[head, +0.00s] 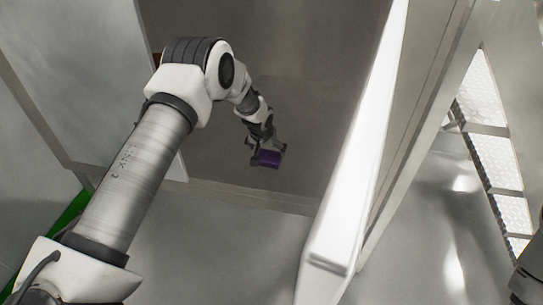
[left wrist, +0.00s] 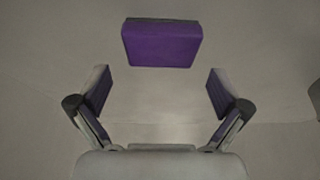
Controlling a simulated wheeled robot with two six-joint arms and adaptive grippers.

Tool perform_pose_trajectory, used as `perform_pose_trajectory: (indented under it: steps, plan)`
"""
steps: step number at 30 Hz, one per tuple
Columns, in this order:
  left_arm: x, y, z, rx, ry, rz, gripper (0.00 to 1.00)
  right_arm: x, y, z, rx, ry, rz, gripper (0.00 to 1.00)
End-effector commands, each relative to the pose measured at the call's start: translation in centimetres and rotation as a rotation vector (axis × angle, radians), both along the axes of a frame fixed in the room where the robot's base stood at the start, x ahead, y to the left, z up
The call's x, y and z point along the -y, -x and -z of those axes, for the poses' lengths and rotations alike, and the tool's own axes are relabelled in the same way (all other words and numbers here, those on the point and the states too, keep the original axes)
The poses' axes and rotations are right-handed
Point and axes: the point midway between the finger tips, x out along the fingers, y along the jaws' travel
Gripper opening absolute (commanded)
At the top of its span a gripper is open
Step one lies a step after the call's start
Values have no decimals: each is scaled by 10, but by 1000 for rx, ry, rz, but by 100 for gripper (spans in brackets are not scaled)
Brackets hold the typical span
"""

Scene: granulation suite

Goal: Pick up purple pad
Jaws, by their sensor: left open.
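The purple pad (left wrist: 162,46) is a small block with a dark back edge, lying on the grey surface. In the left wrist view it is ahead of my left gripper (left wrist: 158,86), roughly centred between the two fingers and beyond their tips. The fingers are spread apart with nothing between them; their inner faces are also purple. In the head view my left gripper (head: 267,149) is inside the grey recess, right at the purple pad (head: 269,159). From there I cannot tell whether a finger touches it. My right gripper is not in view.
A bright white upright panel (head: 357,150) stands close on the right of the recess. A pale wall panel (head: 85,70) is on the left. Around the pad the grey surface is bare. A rack with perforated panels (head: 495,165) stands at far right.

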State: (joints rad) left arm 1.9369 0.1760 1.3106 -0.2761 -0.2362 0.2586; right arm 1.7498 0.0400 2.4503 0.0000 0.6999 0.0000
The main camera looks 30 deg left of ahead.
Motion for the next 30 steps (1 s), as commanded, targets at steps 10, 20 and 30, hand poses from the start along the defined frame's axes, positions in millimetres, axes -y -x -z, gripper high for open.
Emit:
perform_pose_trajectory:
  steps: [10,20,30]
  plan:
    - [-4,-17,50,1,0,0,100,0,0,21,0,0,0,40]
    - [-4,-17,50,0,0,0,57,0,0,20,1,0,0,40]
    - [-4,-17,45,0,0,1,57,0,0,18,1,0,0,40]
